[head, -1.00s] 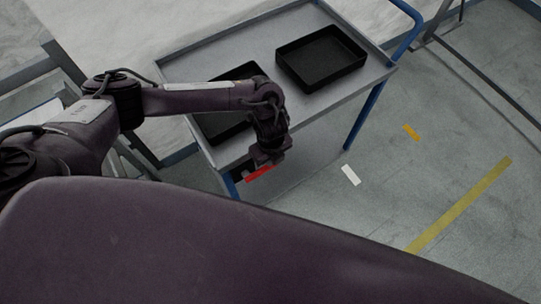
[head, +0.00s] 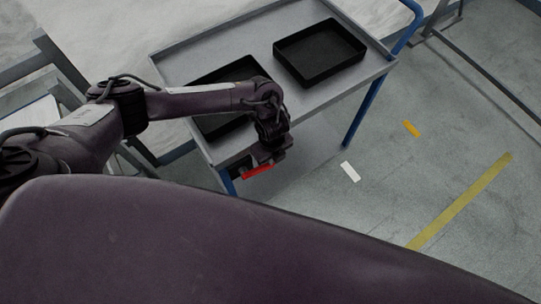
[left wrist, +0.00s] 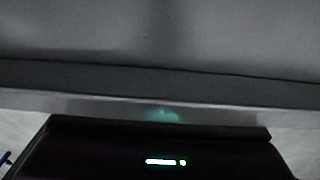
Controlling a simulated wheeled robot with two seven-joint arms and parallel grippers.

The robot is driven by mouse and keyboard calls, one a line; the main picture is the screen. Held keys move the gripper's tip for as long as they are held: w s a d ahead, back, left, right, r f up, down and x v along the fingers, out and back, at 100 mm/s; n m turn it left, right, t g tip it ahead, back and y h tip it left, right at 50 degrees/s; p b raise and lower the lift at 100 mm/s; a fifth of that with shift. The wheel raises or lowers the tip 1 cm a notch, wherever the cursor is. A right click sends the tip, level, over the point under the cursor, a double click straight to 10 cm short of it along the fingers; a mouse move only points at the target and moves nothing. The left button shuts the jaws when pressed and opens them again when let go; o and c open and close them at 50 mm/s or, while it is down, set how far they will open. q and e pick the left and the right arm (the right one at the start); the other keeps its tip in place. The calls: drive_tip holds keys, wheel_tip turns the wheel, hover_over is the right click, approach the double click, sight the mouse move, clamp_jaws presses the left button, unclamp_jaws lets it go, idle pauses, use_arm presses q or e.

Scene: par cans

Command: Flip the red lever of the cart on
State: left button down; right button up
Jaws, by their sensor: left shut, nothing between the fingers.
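The grey cart (head: 300,97) with blue legs stands in the upper middle of the head view. Its red lever (head: 257,173) shows at the near edge, below the top, tilted slightly up to the right. My left gripper (head: 272,160) is right at the lever, just above it in the picture; I cannot tell whether they touch. The gripper is shut with nothing in it, and its fingertips are partly hidden. In the left wrist view the cart's edge (left wrist: 100,103) crosses the picture; the lever does not show there. My right gripper is not in view.
Two black trays lie on the cart top, one at the right (head: 320,52) and one partly behind my left arm (head: 220,122). A blue handle (head: 410,22) rises at the cart's right end. Floor with tape marks (head: 460,202) is open at the right.

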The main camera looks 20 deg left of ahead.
use_arm(q)
drive_tip(key=shift+f, duration=0.65)
drive_tip(key=shift+r+p, duration=0.6)
drive_tip(key=shift+r, duration=0.2)
